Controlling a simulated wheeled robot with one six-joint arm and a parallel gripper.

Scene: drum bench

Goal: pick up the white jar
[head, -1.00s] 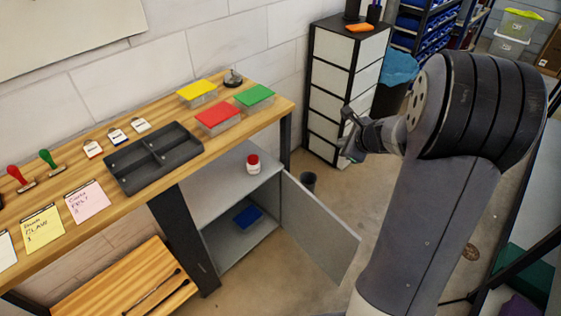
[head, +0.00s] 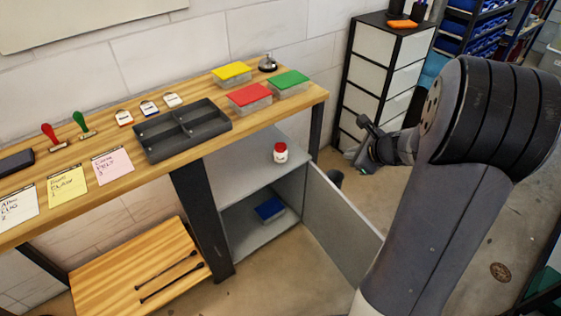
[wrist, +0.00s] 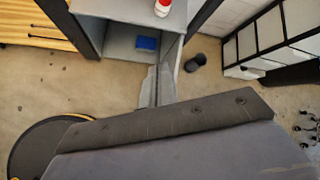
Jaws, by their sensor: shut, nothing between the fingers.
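The cabinet door (head: 340,215) hangs open on the right side. A blue box (head: 270,208) lies on the lower shelf. The wooden bench top (head: 215,150) above carries a dark tray (head: 181,130) and lidded boxes. A drawer unit (head: 381,75) stands at the back right. Some floor is free.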

